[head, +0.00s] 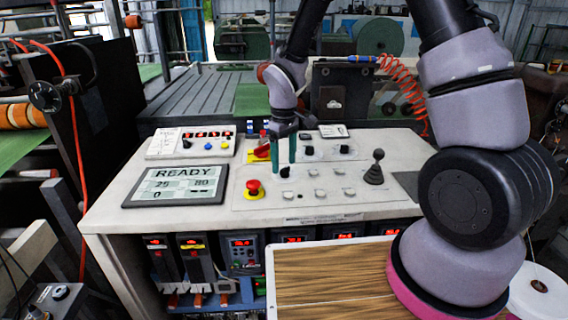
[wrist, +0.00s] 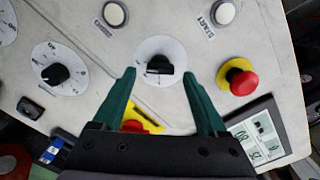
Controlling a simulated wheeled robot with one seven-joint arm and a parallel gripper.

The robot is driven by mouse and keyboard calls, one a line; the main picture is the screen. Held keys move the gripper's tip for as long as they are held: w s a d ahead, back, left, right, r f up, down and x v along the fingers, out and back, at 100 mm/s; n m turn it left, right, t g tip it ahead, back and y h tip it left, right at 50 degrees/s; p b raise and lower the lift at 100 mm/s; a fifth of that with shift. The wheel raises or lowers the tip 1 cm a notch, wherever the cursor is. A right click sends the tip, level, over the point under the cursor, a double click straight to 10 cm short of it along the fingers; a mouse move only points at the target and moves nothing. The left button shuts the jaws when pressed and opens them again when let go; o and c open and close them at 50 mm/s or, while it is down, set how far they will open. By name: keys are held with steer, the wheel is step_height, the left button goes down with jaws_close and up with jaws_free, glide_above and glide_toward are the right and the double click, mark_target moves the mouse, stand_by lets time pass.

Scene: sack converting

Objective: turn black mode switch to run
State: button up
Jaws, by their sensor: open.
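The black mode switch (wrist: 159,65) is a small knob on a round white dial plate, and its markings are too small to read. In the wrist view it sits between the two green fingertips of my gripper (wrist: 160,78). The fingers are open, with clear room on both sides of the knob. In the head view my gripper (head: 284,168) points down over the console, its fingertips close to the knob (head: 286,173), which is partly hidden. I cannot tell how high the tips are above the panel.
A red emergency stop (wrist: 241,81) on a yellow base stands close beside one finger. A red handle on yellow (wrist: 136,126) lies under the gripper body. Another black knob (wrist: 55,73) and white buttons (wrist: 115,14) are nearby. A joystick (head: 375,168) rises at the console's right; the display (head: 176,185) reads READY.

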step_height(320, 180, up, 10)
steer(key=shift+f, duration=0.2)
steer(key=s+d+r+m+t+y, duration=0.1)
steer(key=s+d+r+m+t, duration=0.2)
steer(key=s+d+r+m, duration=0.3)
steer(key=s+d+r+m+t+y, duration=0.1)
steer(key=s+d+r+m+t, duration=0.3)
steer(key=r, duration=1.2)
steer(key=s+d+m, duration=0.3)
steer(key=s+d, duration=0.3)
steer(key=d, duration=0.2)
steer(key=shift+d+r, duration=0.15)
steer(key=shift+d, duration=0.25)
